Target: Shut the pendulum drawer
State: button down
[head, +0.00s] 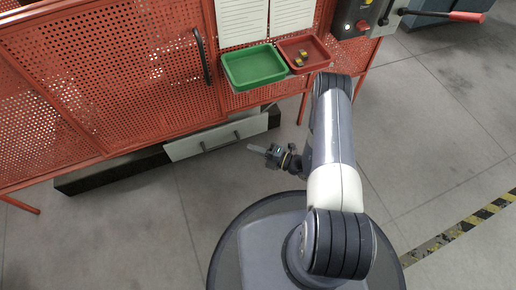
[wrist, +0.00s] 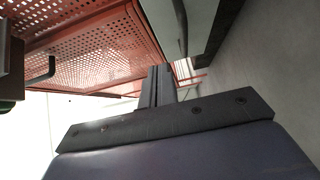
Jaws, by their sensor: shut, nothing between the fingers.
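My gripper (head: 254,148) is low over the floor, in front of the drawer's right end, with a visible gap. In the wrist view its dark fingers (wrist: 158,86) are together and empty. A pale panel (wrist: 166,28) beyond the fingers there is likely the drawer front.
The orange mesh cage (head: 110,75) stands above the drawer, with a dark door handle (head: 202,55). A green tray (head: 254,68) and a red tray (head: 304,54) with small yellowish pieces jut out at its front. The dark base (head: 110,174) runs left. The grey floor (head: 430,130) is clear at right.

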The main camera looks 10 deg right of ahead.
aim_at(222, 146)
jog(key=c, duration=2.1)
grip_release()
jog(key=shift+s+d, duration=0.3)
jog(key=shift+d, duration=0.2)
jog(key=o, duration=0.6)
jog(key=shift+m+g+h, duration=0.5)
jog(key=shift+m+h, duration=0.1)
jog(key=shift+m, duration=0.1)
jog(key=a+f, duration=0.1)
jog(key=a+p, duration=0.1)
jog(key=w+a+f+p, duration=0.1)
jog(key=a, duration=0.1)
jog(key=shift+f, duration=0.3)
jog(key=shift+o, duration=0.2)
jog(key=shift+w+a+f, duration=0.15)
jog(key=shift+a+f, duration=0.05)
jog(key=shift+a, duration=0.05)
jog(key=b+x, duration=0.3)
jog(key=x, duration=0.7)
jog(key=shift+r, duration=0.1)
jog(key=shift+c, duration=0.5)
grip_shut()
